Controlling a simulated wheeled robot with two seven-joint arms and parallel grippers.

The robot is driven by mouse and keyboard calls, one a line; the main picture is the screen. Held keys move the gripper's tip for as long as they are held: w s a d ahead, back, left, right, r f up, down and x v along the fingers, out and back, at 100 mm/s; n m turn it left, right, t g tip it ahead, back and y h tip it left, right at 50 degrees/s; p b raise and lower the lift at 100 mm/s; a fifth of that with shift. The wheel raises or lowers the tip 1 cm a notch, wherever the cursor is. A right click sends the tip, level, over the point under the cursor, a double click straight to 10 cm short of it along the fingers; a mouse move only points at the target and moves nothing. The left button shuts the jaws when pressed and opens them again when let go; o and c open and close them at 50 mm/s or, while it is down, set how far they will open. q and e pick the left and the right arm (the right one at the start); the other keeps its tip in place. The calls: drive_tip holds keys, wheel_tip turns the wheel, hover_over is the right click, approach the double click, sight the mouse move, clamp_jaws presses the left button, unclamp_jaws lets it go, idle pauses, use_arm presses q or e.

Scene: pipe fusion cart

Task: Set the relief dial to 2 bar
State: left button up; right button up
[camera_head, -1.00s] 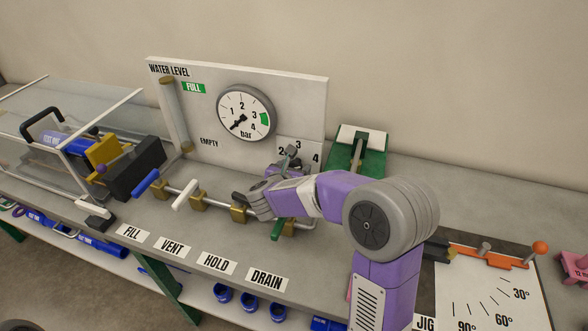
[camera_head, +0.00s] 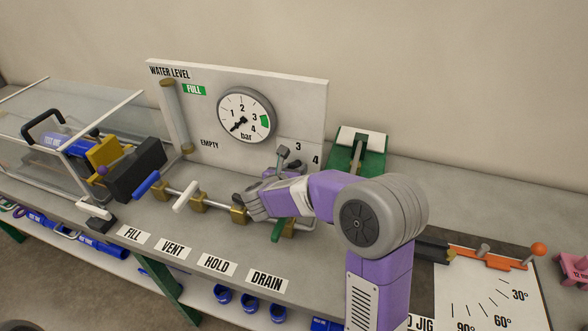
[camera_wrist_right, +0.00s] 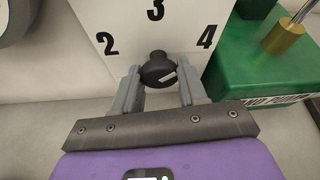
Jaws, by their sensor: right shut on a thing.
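The relief dial is a black knob (camera_wrist_right: 159,68) on the white panel. The wrist view shows the numbers 2, 3 and 4 around it. A white mark on the knob slants toward the 4 side. My right gripper (camera_wrist_right: 159,84) has a grey finger on each side of the knob and is shut on it. In the head view, my right gripper (camera_head: 287,163) is at the panel's lower right and hides the knob and the 2. The pressure gauge (camera_head: 245,114) has its needle pointing lower left. My left gripper is out of view.
Valves with brass bodies (camera_head: 199,201) line the pipe above the FILL, VENT, HOLD and DRAIN labels; a green lever (camera_head: 278,230) hangs below my right wrist. A green stand (camera_head: 373,160) is right of the panel. A clear-sided box (camera_head: 60,105) stands at left.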

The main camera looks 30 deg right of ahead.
drive_tip(key=shift+n+g+h+p, duration=0.6)
drive_tip(key=shift+n+g+h, duration=0.3)
drive_tip(key=shift+n, duration=0.9)
drive_tip(key=o, duration=1)
drive_tip(key=shift+o, duration=0.2)
drive_tip(key=shift+a, duration=0.15)
drive_tip(key=p+v, duration=0.1)
drive_tip(key=v, duration=0.6)
drive_tip(key=shift+a, duration=0.15)
drive_tip(key=shift+s, duration=0.1)
